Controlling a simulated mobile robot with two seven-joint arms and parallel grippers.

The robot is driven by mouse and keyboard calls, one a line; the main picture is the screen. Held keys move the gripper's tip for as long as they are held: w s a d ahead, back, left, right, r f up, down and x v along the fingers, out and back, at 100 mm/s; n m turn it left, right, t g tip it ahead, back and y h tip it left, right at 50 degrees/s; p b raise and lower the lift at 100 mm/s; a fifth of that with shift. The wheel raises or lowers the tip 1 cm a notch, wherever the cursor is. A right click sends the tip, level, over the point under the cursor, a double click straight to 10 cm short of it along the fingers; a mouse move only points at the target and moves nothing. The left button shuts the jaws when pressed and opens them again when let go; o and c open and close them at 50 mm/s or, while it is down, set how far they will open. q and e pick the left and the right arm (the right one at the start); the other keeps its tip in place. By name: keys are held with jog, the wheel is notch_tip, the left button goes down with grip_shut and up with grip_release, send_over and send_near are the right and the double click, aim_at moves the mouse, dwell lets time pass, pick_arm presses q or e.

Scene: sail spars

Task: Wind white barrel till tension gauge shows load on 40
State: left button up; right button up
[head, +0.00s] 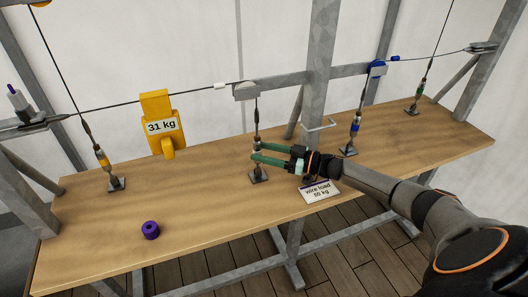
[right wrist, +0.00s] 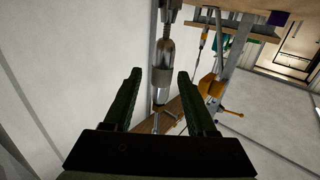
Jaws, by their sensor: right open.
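The turnbuckle with the pale barrel (head: 257,142) stands on the middle wire, above a small dark foot plate on the bench. Its metal body shows in the right wrist view (right wrist: 163,75), between my fingers. My right gripper (head: 256,152) is open, with one green finger on each side of the turnbuckle; in the right wrist view (right wrist: 160,74) gaps show on both sides. The yellow tension gauge (head: 156,112) hangs at the left and reads 31 kg. My left gripper is not in the head view.
Other turnbuckles stand on the bench (head: 215,200): yellow-banded (head: 101,157) left, blue (head: 354,128) and green (head: 419,89) right. A wire load card (head: 318,191) sits at the front edge, its number hard to read. A purple ring (head: 151,230) lies front left. A grey post (head: 320,70) rises behind.

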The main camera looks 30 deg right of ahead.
jog(key=shift+n+g+y, duration=0.9)
jog(key=shift+y, duration=0.2)
jog(key=shift+f, duration=0.15)
jog(key=shift+f+b, duration=0.25)
jog(key=shift+b, duration=0.15)
jog(key=shift+r, duration=0.1)
jog(key=shift+c, duration=0.2)
grip_shut()
